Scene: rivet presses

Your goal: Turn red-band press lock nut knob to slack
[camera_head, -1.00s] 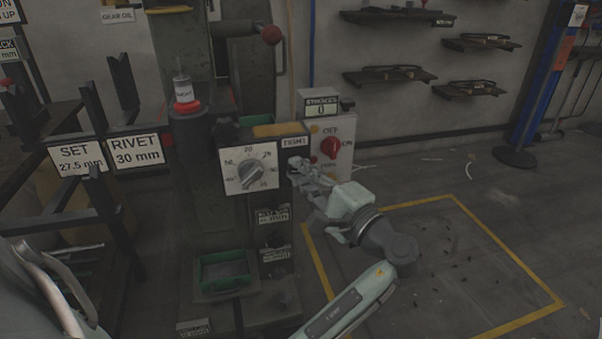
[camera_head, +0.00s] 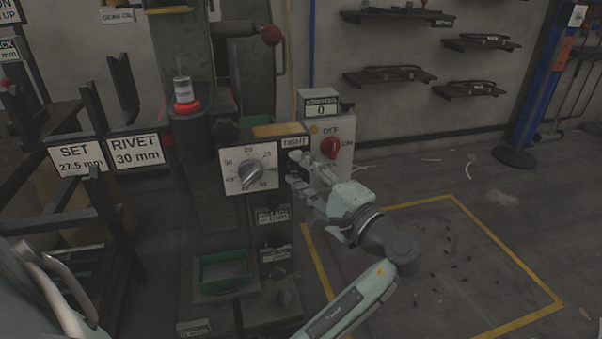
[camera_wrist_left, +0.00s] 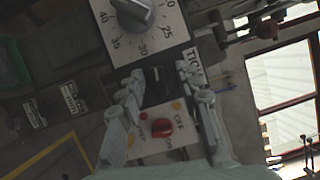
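The press (camera_head: 220,190) has a white dial plate (camera_head: 233,183) with a grey pointer knob (camera_head: 250,174). Right of the dial is a dark panel with a TIGHT label (camera_head: 295,142). In the left wrist view, the dark lock nut knob (camera_wrist_left: 157,88) lies between dial and switch box, beside the TIGHT label (camera_wrist_left: 192,66). My left gripper (camera_head: 295,168) is open in front of that panel; in the wrist view its fingers (camera_wrist_left: 161,70) stand on either side of the knob. I cannot tell whether they touch it. In the head view the fingers hide the knob. My right gripper is not in view.
A switch box with a red OFF/ON switch (camera_head: 331,147) stands right behind my gripper, with a strokes counter (camera_head: 321,108) on top. A green tray (camera_head: 224,270) sits below.

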